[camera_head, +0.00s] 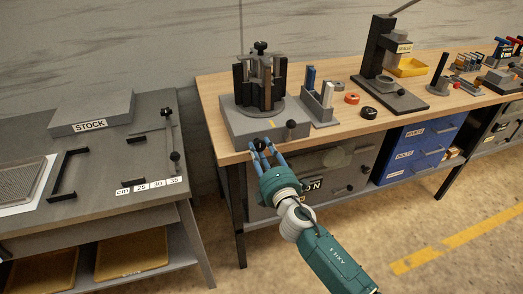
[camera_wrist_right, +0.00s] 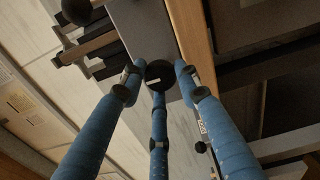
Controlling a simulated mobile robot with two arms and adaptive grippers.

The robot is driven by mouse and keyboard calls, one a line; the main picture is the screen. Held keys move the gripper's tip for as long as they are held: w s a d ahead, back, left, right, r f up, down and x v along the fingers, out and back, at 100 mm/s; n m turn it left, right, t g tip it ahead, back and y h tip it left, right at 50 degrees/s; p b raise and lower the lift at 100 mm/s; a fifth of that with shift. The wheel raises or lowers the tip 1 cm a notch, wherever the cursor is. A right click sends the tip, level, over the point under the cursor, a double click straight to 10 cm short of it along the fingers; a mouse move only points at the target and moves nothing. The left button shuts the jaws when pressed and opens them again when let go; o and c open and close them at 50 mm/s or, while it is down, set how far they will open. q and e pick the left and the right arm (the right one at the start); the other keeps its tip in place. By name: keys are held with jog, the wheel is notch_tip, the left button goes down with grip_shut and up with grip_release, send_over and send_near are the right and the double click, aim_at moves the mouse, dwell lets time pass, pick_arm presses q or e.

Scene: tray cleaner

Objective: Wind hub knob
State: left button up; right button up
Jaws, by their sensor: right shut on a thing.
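A grey base block (camera_head: 229,123) stands at the left front of the wooden workbench and carries a round hub fixture (camera_head: 262,83) with black upright jaws. In the right wrist view this knob (camera_wrist_right: 159,74) lies between the three fingertips. My left gripper is not in view.
A small grey holder (camera_head: 320,108) with upright pieces, a red ring (camera_head: 352,98) and a black ring (camera_head: 369,113) lie right of the block. The bench front edge and a grey drawer front (camera_head: 325,162) are close below my gripper. A STOCK table (camera_head: 95,150) stands left across a gap.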

jog(key=shift+f, duration=0.15)
dwell(0.3)
jog(key=o, duration=1.1)
jog(key=shift+o, duration=0.2)
jog(key=v, duration=1.2)
